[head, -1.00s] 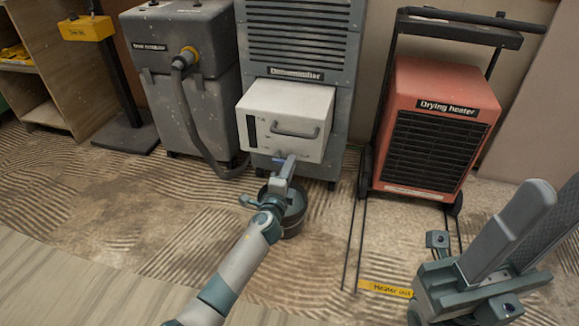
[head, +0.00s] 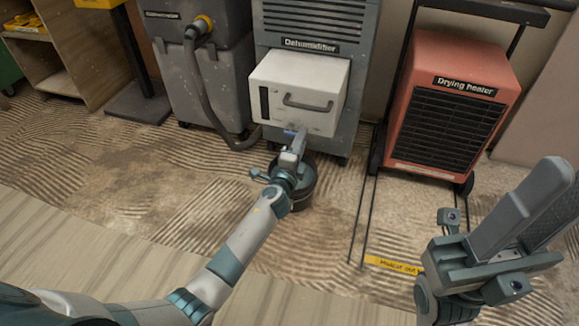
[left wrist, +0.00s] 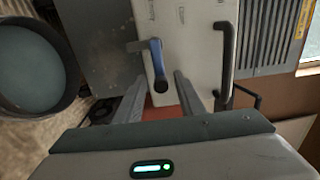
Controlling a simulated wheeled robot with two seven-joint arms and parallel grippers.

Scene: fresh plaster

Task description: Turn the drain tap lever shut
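The drain tap has a blue lever (left wrist: 157,62) on a grey stub at the white tank (left wrist: 192,45) of the dehumidifier, left of the tank's dark handle in the left wrist view. In the head view the lever (head: 290,132) is a small blue spot under the tank (head: 300,92), mostly hidden by my left gripper (head: 293,142). My left gripper (left wrist: 165,73) is open, its fingers apart, with the lever between or just beyond the tips; contact cannot be told. My right gripper (head: 560,185) is open and empty at the lower right of the head view.
A dark bucket (head: 302,190) stands on the floor below the tap, partly behind my left arm. The red drying heater (head: 450,105) stands to the right. A grey machine with a hose (head: 205,95) stands to the left. The floor between is mostly clear.

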